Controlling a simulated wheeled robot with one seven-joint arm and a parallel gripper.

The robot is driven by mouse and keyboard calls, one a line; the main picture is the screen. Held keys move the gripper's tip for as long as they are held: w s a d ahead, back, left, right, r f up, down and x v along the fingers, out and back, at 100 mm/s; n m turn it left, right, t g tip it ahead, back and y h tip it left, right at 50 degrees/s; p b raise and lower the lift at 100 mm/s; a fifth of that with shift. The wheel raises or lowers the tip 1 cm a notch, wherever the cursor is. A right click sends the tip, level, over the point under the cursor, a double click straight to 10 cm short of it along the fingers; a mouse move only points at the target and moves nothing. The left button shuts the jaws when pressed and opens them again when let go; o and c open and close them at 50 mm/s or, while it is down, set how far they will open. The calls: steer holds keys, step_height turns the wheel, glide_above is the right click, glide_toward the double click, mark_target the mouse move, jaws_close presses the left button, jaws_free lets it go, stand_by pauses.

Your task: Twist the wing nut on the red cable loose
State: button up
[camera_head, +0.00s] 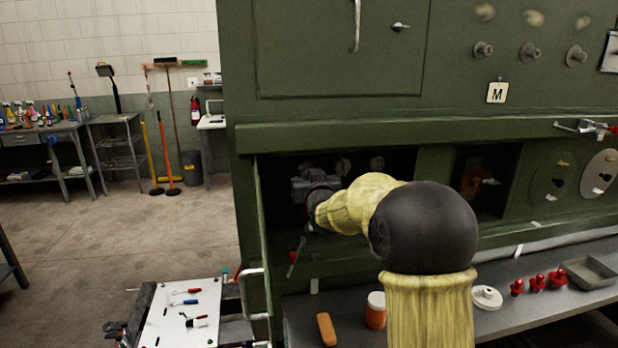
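My arm, in a yellowish cover with a black joint, reaches from the bottom into a dark open bay of the green cabinet (330,108). My gripper (316,192) is at the end of the arm, inside the left part of the bay. It is small and dark against dark grey fittings, so its fingers cannot be told apart. I cannot make out the wing nut or the red cable there; the arm and shadow may hide them. A small red piece on a dark rod (293,257) shows at the bay's lower left.
An open cabinet door (262,240) edges the bay's left. A right-hand recess holds a red fitting (472,180). The grey ledge (345,303) below carries an orange block (326,329), a jar (376,311), red knobs (537,281) and a tray (590,272). A tool cart (180,311) stands lower left.

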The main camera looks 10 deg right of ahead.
steer(key=shift+o, duration=0.7)
steer(key=shift+s, duration=0.15)
steer(key=s+b, duration=0.5)
steer(key=s, duration=1.2)
steer(key=s+f+g+p, duration=0.1)
steer(key=s+f+g, duration=0.2)
steer(key=f, duration=0.4)
steer(key=s+f+g+p, duration=0.1)
steer(key=s+f+g, duration=0.1)
steer(key=f+g, duration=0.35)
steer(key=s+f+g+p, duration=0.1)
steer(key=s+f+g, duration=0.6)
steer(key=s+f, duration=0.6)
steer(key=s, duration=0.3)
steer(key=shift+f+p, duration=0.2)
steer(key=shift+p, duration=0.2)
